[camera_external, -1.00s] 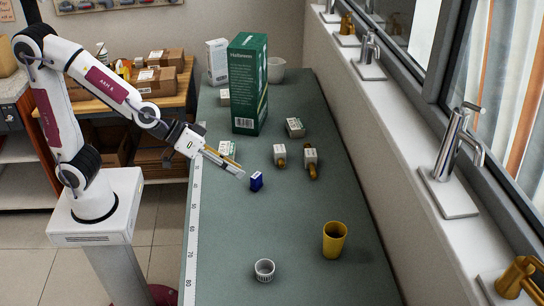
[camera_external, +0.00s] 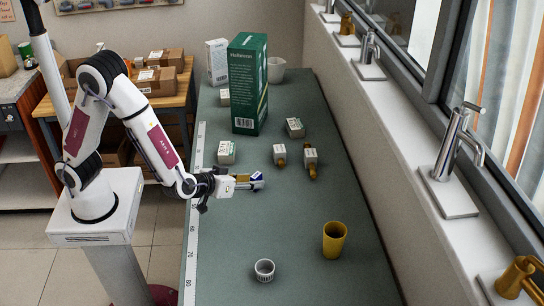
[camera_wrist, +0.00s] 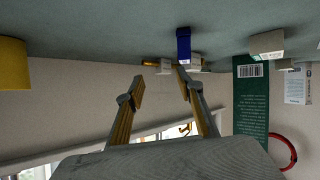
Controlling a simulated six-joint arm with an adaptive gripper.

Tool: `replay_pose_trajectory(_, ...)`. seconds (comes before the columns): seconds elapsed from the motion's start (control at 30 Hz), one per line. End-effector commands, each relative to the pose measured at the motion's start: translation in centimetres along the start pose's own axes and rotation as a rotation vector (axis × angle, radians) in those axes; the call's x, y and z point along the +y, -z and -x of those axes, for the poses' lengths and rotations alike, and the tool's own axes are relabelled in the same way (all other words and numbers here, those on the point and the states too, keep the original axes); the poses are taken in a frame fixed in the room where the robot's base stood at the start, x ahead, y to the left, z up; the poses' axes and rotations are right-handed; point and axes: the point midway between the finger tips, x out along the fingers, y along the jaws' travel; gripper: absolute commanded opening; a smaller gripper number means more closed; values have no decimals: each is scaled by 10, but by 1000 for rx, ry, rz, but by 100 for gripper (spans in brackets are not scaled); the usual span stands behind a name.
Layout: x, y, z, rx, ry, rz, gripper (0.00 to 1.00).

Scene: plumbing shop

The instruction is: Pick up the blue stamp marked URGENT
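The blue stamp (camera_external: 257,176) is a small dark blue block on the green table, at my fingertips in the external view. In the wrist view the blue stamp (camera_wrist: 184,45) is above the tip of the right-hand finger, in line with that finger rather than centred in the gap. No URGENT marking is legible. My gripper (camera_external: 250,182) is low over the table and nearly level, pointing right. In the wrist view my gripper (camera_wrist: 160,84) has its two fingers clearly apart, with nothing held between them. The fingers partly hide the stamp in the external view.
Small white blocks with amber handles (camera_external: 311,158) stand beyond the stamp. A white-green box (camera_external: 226,153) is behind my gripper. A tall green box (camera_external: 247,85) stands at the back. A yellow cup (camera_external: 334,240) and white ramekin (camera_external: 264,270) stand in front, with free table between.

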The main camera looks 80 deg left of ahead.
Motion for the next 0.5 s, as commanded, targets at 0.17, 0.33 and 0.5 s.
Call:
replay_pose_trajectory(0.17, -25, -12, -6, 75, 118, -43, 37)
replay_pose_trajectory(0.33, -39, -16, -6, 119, 182, -67, 37)
replay_pose_trajectory(0.5, -43, -17, -6, 132, 199, -74, 37)
